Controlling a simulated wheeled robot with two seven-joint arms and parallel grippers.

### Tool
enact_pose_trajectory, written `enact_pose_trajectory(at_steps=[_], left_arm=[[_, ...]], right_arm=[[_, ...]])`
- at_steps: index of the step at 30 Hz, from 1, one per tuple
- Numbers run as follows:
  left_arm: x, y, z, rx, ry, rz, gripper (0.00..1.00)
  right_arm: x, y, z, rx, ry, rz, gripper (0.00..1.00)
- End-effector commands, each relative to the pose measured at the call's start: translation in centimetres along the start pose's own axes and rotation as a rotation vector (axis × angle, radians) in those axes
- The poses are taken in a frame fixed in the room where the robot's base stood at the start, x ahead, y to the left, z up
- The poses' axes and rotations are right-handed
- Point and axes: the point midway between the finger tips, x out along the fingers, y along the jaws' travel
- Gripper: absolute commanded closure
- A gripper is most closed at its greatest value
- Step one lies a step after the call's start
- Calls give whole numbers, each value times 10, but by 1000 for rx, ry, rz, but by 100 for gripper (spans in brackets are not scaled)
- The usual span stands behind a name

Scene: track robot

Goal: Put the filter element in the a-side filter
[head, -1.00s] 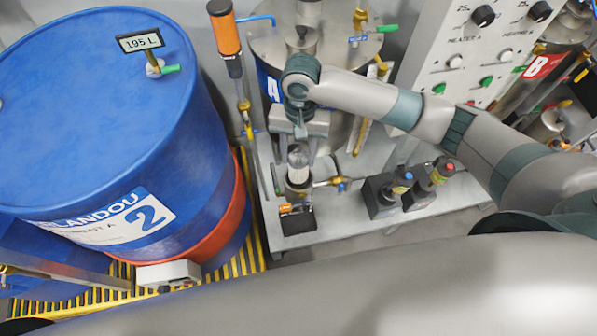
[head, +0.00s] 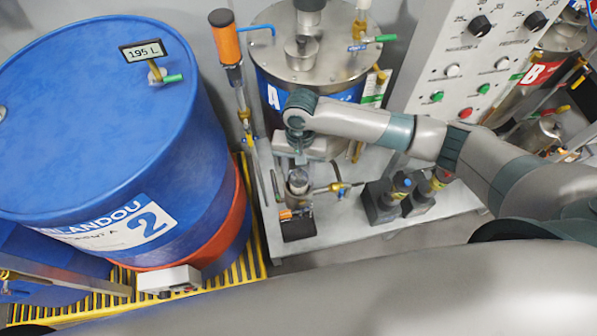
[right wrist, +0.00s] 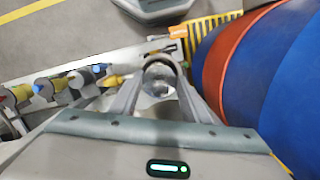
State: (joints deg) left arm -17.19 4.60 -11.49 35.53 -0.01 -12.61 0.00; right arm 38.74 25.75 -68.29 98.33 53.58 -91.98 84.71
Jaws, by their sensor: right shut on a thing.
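The a-side filter (head: 298,190) is a small metal cup on the grey platform below the tank marked A. My right gripper (head: 299,162) is directly above it, pointing down. The right gripper (right wrist: 160,98) is shut on the filter element (right wrist: 161,84), whose end shows between the fingers in the right wrist view. In the head view the element sits at the mouth of the filter, its lower part hidden by the cup wall. I cannot tell whether it touches the bottom. My left gripper is not in view.
The large blue drum (head: 100,120) stands close on the left. A vertical pipe with an orange cylinder (head: 225,42) stands between drum and tank A (head: 318,50). Two dark pumps (head: 383,202) are right of the filter. The control panel (head: 475,60) is behind my right arm.

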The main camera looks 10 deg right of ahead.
Motion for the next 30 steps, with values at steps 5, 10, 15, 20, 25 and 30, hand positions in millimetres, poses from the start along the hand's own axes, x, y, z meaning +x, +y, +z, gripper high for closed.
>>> enact_pose_trajectory(at_steps=[5,10,15,20,25,30], left_arm=[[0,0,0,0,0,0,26],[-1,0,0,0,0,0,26],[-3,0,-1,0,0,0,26],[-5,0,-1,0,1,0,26],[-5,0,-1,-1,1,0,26],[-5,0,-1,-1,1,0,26]], right_arm=[[1,0,0,-1,1,-2,94],[2,0,0,0,0,-1,94],[6,0,-1,0,0,-1,94],[10,0,-2,0,1,-1,94],[13,0,-2,0,1,0,94],[13,0,-2,0,1,-1,39]])
